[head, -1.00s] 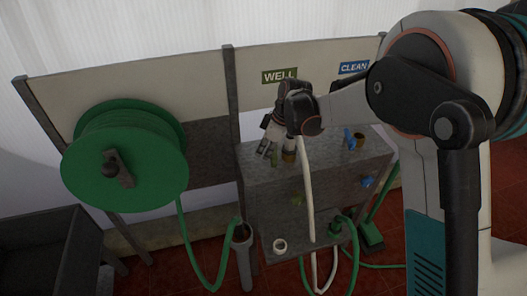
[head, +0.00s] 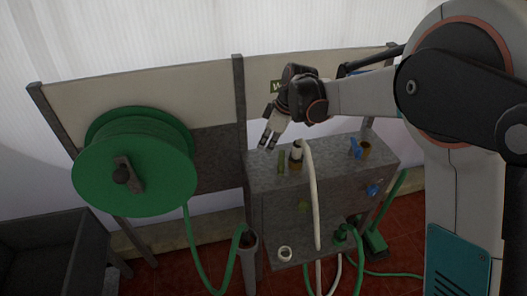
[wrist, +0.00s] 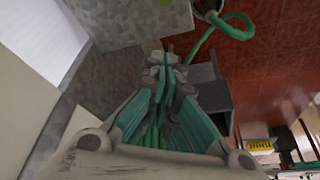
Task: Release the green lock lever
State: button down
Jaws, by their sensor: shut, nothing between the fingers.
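The green lock lever (head: 281,162) stands upright on top of the grey box (head: 325,166), at its left end. My gripper (head: 267,147) is above and slightly left of the lever, pointing down, with a visible gap between fingertips and lever. Its fingers are shut and empty. In the wrist view the closed fingers (wrist: 165,75) fill the middle, and I cannot make out the lever there.
A blue lever (head: 355,148) stands beside a second collar at the box's right end. A large green hose reel (head: 135,165) is at left. My gripper partly hides the WELL sign.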

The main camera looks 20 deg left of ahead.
jog(key=v, duration=0.2)
jog(key=shift+w+r, duration=0.1)
jog(key=shift+r, duration=0.15)
jog(key=shift+d, duration=0.1)
